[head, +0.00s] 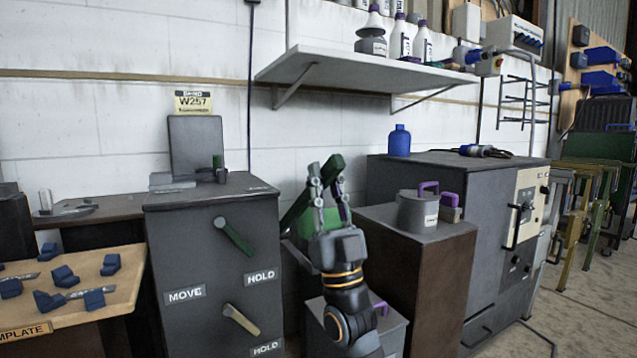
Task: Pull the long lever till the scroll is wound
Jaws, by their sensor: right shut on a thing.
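My right gripper (326,178) reaches up from the bottom centre, beside the dark cabinet's right side. It is shut on a long dark green lever (294,212), which slants up to the right and shows on both sides of the fingers. The lever's lower end is near the cabinet's right edge; where it joins is not clear. The dark cabinet (185,240) has a short green lever (238,240) and a tan lever (242,320) on its front, with MOVE and HOLD labels. I cannot make out a scroll. My left gripper is not in view.
A green box (301,236) sits behind my right gripper. A brown cabinet (440,275) with a grey canister (417,211) stands close to its right. A wooden table (115,297) with blue parts is at left. A wall shelf (340,70) hangs above.

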